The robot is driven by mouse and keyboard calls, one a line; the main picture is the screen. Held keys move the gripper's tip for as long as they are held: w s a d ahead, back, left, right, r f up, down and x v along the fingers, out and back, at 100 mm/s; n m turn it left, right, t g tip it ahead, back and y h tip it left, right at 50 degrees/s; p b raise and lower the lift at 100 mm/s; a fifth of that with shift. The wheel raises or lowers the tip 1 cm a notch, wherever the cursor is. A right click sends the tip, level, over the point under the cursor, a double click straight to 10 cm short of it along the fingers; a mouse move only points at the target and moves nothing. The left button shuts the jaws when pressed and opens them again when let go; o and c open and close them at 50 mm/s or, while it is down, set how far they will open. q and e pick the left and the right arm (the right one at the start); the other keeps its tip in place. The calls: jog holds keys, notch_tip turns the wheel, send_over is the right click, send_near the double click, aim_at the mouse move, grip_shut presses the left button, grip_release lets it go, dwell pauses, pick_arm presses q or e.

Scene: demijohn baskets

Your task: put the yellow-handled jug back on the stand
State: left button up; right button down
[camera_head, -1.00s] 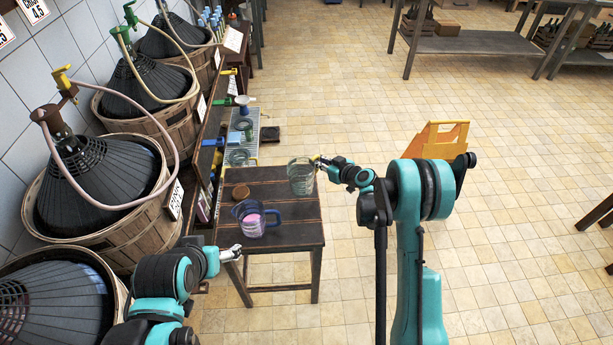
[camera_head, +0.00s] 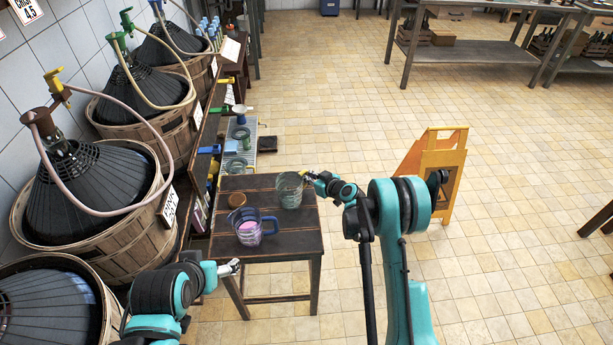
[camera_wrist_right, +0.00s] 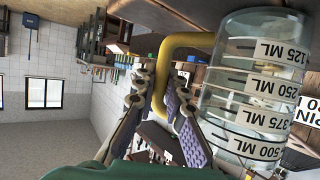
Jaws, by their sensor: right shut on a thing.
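The yellow-handled jug (camera_head: 290,191) is clear with a greenish tint. It is at the back right part of the small dark wooden stand (camera_head: 285,238); I cannot tell if its base touches the top. My right gripper (camera_head: 307,176) is shut on its yellow handle. The right wrist view shows the handle (camera_wrist_right: 185,42) between the fingers (camera_wrist_right: 165,100) and the jug's measuring marks (camera_wrist_right: 255,90), the picture being upside down. My left gripper (camera_head: 232,267) is beside the stand's front left corner, apart from the jug; its fingers are too small to judge.
A blue-handled jug (camera_head: 249,228) with pink contents and a round brown piece (camera_head: 237,200) occupy the stand's left side. Demijohn baskets (camera_head: 95,205) with hoses line the left wall. A yellow floor sign (camera_head: 444,170) stands right of my right arm. Open tiled floor lies beyond.

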jog(key=c, duration=1.6)
grip_release()
jog(key=shift+s+d+r, duration=0.1)
jog(key=shift+s+r, duration=0.05)
jog(key=shift+r, duration=0.05)
jog(key=p+v, duration=0.3)
jog(key=v, duration=0.8)
jog(key=s+r+m+g+h, duration=0.2)
jog(key=s+r+m+h, duration=0.1)
jog(key=s+r, duration=1.1)
jog(key=s+d+r+m+h, duration=0.1)
jog(key=s, duration=0.6)
jog(key=s+d+r+m+g+h, duration=0.1)
jog(key=s+d, duration=0.1)
jog(key=s, duration=0.4)
jog(key=s+d+r+m+g+h, duration=0.1)
jog(key=s+d+h, duration=0.1)
jog(key=s, duration=0.5)
jog(key=shift+s+d+r+m, duration=0.2)
jog(key=shift+s+m, duration=0.1)
